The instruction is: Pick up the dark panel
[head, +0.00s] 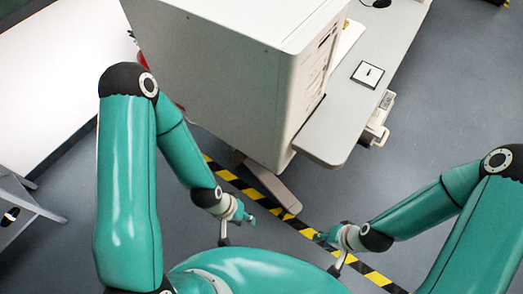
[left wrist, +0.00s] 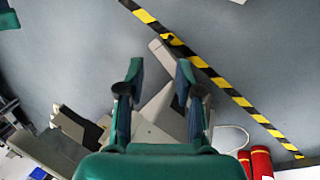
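I cannot pick out the dark panel with certainty. A small square plate (head: 368,74) with a dark border and a pale face lies on the white bench top in the head view. My left gripper (head: 246,216) hangs over the floor in front of the big printer cabinet, well away from that plate. In the left wrist view my left gripper (left wrist: 161,68) has its two fingers apart, with nothing held between them. My right gripper (head: 320,238) is low over the floor at the right, near the striped tape; its finger opening is too small to read.
The big white printer cabinet (head: 220,62) stands ahead, with the white bench top (head: 335,133) along its right side. Yellow-black tape (head: 293,219) crosses the grey floor. Red cylinders (left wrist: 261,163) show in the left wrist view. Open floor (head: 450,90) lies right of the bench.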

